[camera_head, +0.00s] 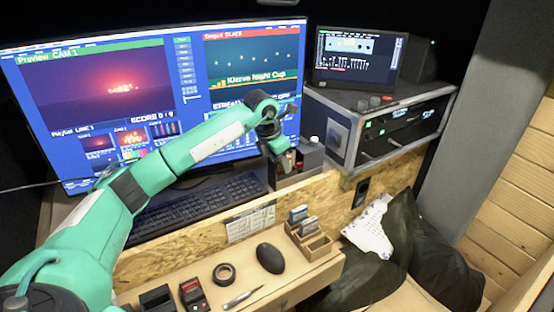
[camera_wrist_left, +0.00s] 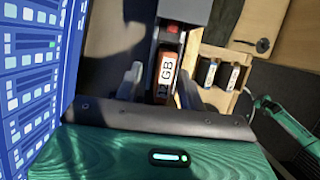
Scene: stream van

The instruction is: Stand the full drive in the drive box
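The full drive (camera_wrist_left: 165,75), with a white "12 GB" label and orange-red ends, shows in the left wrist view at a dark dock. My left gripper (camera_wrist_left: 161,88) is open, with one finger on each side of the drive and a visible gap on the left. In the head view my left gripper (camera_head: 281,158) is low over the dark dock (camera_head: 296,178) and hides the drive. The wooden drive box (camera_head: 318,246) stands on the desk ledge and holds two drives (camera_head: 298,215); it also shows in the left wrist view (camera_wrist_left: 225,101). My right gripper is not clearly seen.
A monitor (camera_head: 100,82) and keyboard (camera_head: 200,205) lie behind my left arm. A rack case (camera_head: 338,135) stands right of the dock. A mouse (camera_head: 270,258), tape roll (camera_head: 224,273) and pen (camera_head: 243,297) lie on the ledge left of the box.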

